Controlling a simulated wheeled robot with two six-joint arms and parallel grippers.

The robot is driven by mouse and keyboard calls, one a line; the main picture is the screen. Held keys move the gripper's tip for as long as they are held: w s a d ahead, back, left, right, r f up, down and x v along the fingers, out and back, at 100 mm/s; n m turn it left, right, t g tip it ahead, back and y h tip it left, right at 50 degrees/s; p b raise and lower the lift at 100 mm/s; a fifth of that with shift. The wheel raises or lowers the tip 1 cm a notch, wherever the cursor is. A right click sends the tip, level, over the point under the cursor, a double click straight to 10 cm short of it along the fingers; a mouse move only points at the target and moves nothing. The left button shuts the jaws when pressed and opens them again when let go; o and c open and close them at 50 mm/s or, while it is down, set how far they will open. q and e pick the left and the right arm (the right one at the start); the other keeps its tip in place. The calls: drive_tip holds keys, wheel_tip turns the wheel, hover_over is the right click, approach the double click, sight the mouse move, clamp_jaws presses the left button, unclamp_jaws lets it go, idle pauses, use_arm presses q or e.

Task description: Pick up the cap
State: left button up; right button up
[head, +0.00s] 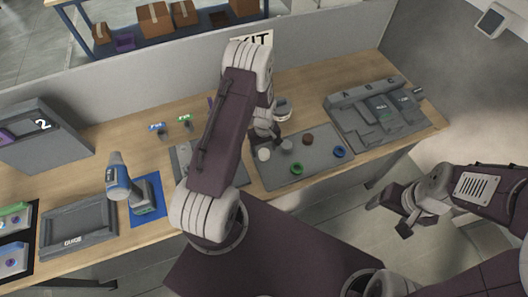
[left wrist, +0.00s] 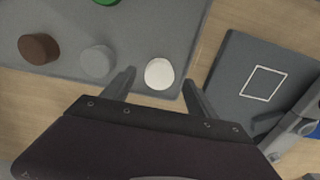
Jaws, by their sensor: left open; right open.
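Several round caps lie on a grey tray (head: 268,181). A white cap (head: 264,154) is near its left edge, with a grey cap (head: 287,144) and a brown cap (head: 308,139) to its right. The left wrist view also shows the white cap (left wrist: 159,73), grey cap (left wrist: 98,61) and brown cap (left wrist: 38,48). My left gripper (left wrist: 159,78) is open, with the white cap appearing between its fingertips; contact cannot be told. My right gripper (head: 390,215) is open and empty, off the table at the right.
A blue-grey hand tool (head: 118,178) and a grey frame (head: 78,232) are at left.

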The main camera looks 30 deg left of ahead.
use_arm(q)
drive_tip(key=shift+f, duration=0.6)
drive_tip(key=shift+w+f, duration=0.1)
drive_tip(key=shift+f, duration=0.2)
clamp_jaws()
drive_tip(key=shift+r, duration=0.1)
wheel_tip(320, 180, up, 4)
drive_tip(key=shift+w+b, duration=0.1)
drive_tip(key=shift+b, duration=0.75)
drive_tip(key=s+d+r, duration=0.2)
drive_tip(key=d+r, duration=0.6)
drive_tip(key=d, duration=0.3)
drive_tip(key=shift+s+d+r+b, duration=0.2)
drive_tip(key=shift+s+r+b, duration=0.1)
drive_tip(key=shift+r, duration=0.1)
